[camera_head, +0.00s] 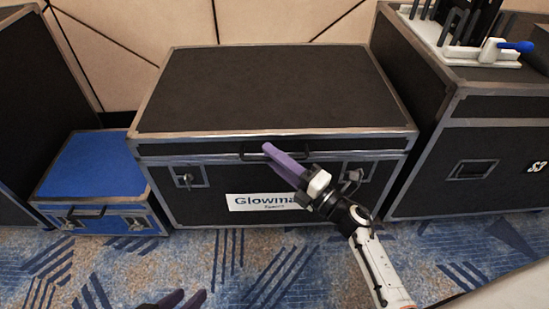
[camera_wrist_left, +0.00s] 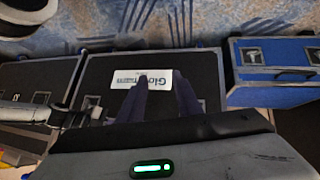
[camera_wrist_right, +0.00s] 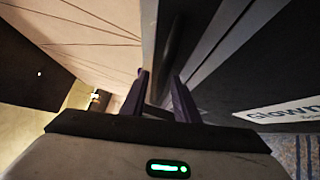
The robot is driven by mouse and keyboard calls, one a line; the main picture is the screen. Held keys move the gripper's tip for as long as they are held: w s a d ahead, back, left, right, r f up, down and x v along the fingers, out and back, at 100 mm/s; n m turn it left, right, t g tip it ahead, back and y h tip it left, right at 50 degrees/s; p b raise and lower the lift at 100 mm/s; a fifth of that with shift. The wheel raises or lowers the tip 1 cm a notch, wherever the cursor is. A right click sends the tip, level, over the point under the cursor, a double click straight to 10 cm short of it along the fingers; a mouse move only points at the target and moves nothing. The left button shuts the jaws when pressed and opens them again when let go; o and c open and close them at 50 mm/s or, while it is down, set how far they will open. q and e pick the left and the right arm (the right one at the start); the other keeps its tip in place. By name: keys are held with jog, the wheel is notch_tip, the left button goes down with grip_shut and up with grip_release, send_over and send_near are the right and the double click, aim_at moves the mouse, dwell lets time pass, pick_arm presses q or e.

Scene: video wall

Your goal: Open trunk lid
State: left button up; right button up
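The trunk (camera_head: 190,151) is a large black case with metal edges and a white "Glowma..." label (camera_head: 262,201). Its lid (camera_head: 265,88) is down, flat on the body. A dark handle (camera_head: 254,156) sits at the middle of the lid's front edge. My right gripper (camera_head: 268,148), with purple fingers, is at this handle. In the right wrist view its fingers (camera_wrist_right: 160,76) are apart, close to a dark bar; whether they touch it I cannot tell. My left gripper (camera_head: 180,299) is low in front of the trunk; its fingers (camera_wrist_left: 161,80) are apart and empty.
A small blue case (camera_head: 95,167) stands left of the trunk. A taller black case (camera_head: 470,150) stands close on the right, with a white device (camera_head: 480,52) on top. A panelled wall (camera_head: 130,40) is behind. The patterned carpet (camera_head: 240,265) in front is mostly clear.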

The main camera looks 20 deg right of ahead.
grip_shut()
